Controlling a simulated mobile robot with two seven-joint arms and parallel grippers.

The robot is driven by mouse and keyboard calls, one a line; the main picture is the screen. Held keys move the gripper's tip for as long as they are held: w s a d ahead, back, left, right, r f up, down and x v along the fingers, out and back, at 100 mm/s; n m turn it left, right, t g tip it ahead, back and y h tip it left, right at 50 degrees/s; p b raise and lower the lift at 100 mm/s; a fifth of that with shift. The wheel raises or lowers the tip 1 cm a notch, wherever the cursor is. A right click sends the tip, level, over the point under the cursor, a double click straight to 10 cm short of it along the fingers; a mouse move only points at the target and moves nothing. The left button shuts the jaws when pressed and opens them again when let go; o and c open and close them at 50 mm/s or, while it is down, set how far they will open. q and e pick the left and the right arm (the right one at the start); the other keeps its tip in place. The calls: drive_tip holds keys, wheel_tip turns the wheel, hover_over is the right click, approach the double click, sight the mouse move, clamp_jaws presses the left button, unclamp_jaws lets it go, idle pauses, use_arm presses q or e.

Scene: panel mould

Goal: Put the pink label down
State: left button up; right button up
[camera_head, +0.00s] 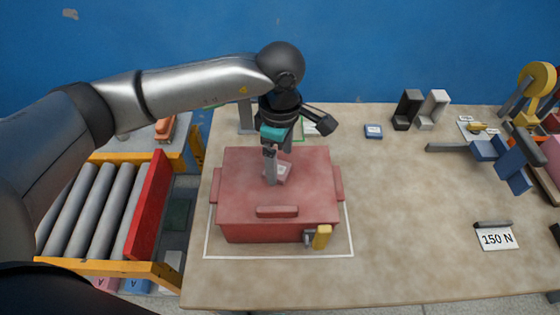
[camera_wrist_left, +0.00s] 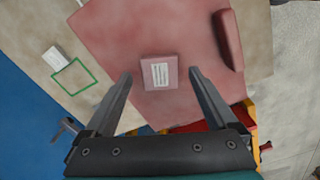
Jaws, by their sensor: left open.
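The pink label (camera_wrist_left: 159,73) is a small square with a white printed patch. It lies flat on top of the red box-shaped mould (camera_head: 245,205). In the head view the label (camera_head: 284,171) is partly hidden by my left gripper (camera_head: 271,182). In the left wrist view the fingers of my left gripper (camera_wrist_left: 158,76) are spread apart on either side of the label, with gaps between them and it. The gripper is open and empty, pointing down over the mould (camera_wrist_left: 120,25). My right gripper is not in view.
The mould stands inside a white outline on the table (camera_head: 400,240). A yellow latch (camera_head: 322,237) is on its front. A blue block (camera_head: 373,131), black and white holders (camera_head: 407,110) and a "150 N" sign (camera_head: 496,237) stand to the right. A roller conveyor (camera_head: 85,205) is at left.

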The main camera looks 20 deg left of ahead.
sight(280, 170)
use_arm(q)
wheel_tip(280, 170, up, 10)
idle(0.3)
idle(0.3)
